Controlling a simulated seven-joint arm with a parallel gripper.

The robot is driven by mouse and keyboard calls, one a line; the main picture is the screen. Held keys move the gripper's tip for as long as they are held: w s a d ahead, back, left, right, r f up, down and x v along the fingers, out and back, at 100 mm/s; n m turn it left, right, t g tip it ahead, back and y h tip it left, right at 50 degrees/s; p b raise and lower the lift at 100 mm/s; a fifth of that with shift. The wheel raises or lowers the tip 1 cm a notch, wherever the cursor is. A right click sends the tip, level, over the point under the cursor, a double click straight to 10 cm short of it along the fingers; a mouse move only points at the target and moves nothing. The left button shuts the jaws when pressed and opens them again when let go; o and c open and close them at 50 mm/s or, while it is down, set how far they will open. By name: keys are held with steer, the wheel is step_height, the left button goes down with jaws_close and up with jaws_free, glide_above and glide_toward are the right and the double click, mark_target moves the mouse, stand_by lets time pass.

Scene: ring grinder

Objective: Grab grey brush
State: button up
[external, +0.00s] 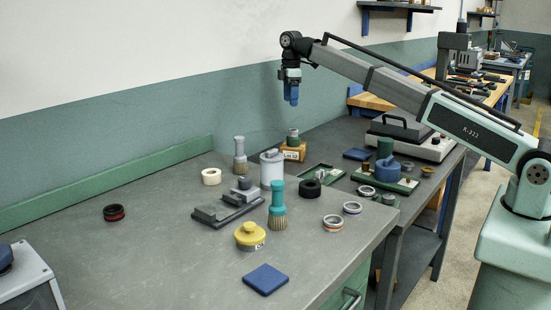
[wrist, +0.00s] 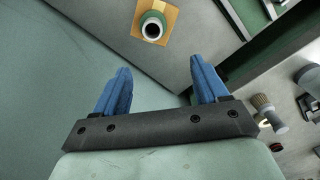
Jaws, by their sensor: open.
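The grey brush (external: 240,155) stands upright, bristles down, near the back of the front bench in the external view. A brush with tan bristles, probably the same one, shows at the right of the wrist view (wrist: 264,106), beyond the right finger. My gripper (external: 291,96) has blue fingers and hangs high above the benches, to the right of the grey brush and well apart from it. In the wrist view my gripper (wrist: 160,72) is open, with nothing between its fingers.
A teal brush (external: 277,206), a light cylinder (external: 271,168), a dark grey block-shaped fixture (external: 226,207) and a yellow-topped round object (external: 250,235) stand near the grey brush. A wooden block (external: 293,152) carries a green item. The wall lies behind. Free bench shows at left.

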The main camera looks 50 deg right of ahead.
steer(key=s+a+r, duration=0.1)
steer(key=s+a, duration=0.1)
steer(key=a, duration=0.9)
steer(key=s+a+r+m, duration=0.1)
steer(key=a, duration=1)
steer(key=s+a+r+m, duration=0.1)
steer(key=s+a, duration=0.1)
steer(key=a, duration=0.9)
steer(key=shift+s+a+r, duration=0.25)
steer(key=shift+s, duration=0.1)
steer(key=m, duration=0.5)
steer(key=shift+r, duration=0.15)
steer(key=m, duration=0.8)
steer(key=shift+m, duration=0.4)
steer(key=m, duration=0.8)
steer(key=shift+m, duration=0.3)
steer(key=m, duration=0.5)
steer(key=shift+s, duration=0.1)
steer(key=m, duration=0.3)
steer(key=shift+m, duration=0.4)
glide_above(240, 157)
steer(key=w+d, duration=0.1)
steer(key=f, duration=0.8)
steer(key=shift+w+d+f, duration=0.1)
steer(key=shift+d+f, duration=0.1)
steer(key=shift+f, duration=0.05)
steer(key=shift+a+f, duration=0.2)
steer(key=shift+f, duration=2.45)
